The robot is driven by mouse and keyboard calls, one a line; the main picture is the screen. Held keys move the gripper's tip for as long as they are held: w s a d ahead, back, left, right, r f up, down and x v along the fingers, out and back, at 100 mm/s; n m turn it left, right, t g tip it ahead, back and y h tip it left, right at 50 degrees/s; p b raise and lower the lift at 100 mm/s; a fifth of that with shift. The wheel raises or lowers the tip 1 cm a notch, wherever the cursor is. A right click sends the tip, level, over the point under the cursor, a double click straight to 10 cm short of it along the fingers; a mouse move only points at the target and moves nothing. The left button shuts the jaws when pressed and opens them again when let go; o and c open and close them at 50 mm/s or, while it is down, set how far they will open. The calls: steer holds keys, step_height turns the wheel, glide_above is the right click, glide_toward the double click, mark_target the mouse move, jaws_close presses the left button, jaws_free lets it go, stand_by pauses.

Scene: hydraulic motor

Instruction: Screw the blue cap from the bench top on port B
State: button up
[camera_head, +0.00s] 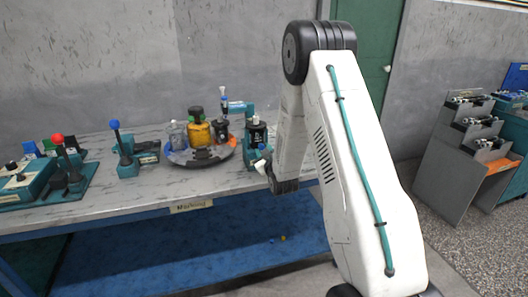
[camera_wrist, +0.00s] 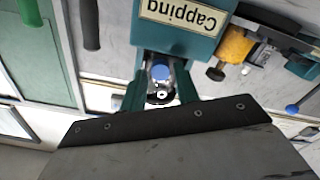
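A small blue cap (camera_wrist: 160,72) shows in the wrist view between the tips of my gripper (camera_wrist: 161,82). The two teal fingers stand apart, with a visible gap on each side of the cap. A dark round part with a pale centre (camera_wrist: 160,95) shows just below the cap, between the fingers. The teal station labelled Capping (camera_wrist: 185,45) is directly beyond the fingertips. In the head view my arm reaches to the front of this teal station (camera_head: 247,112), and the fingertips are too small to make out. I cannot tell which port is B.
The grey bench (camera_head: 120,204) carries a round dark tray (camera_head: 180,160) with yellow and black parts, left of the station. A blue-knobbed lever (camera_head: 114,125) and a red-knobbed lever (camera_head: 58,139) stand further left. A grey rack (camera_head: 450,155) is at the right.

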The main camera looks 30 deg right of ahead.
steer(key=n, duration=0.3)
stand_by(0.5)
jaws_close()
steer(key=m, duration=0.5)
steer(key=shift+m, duration=0.4)
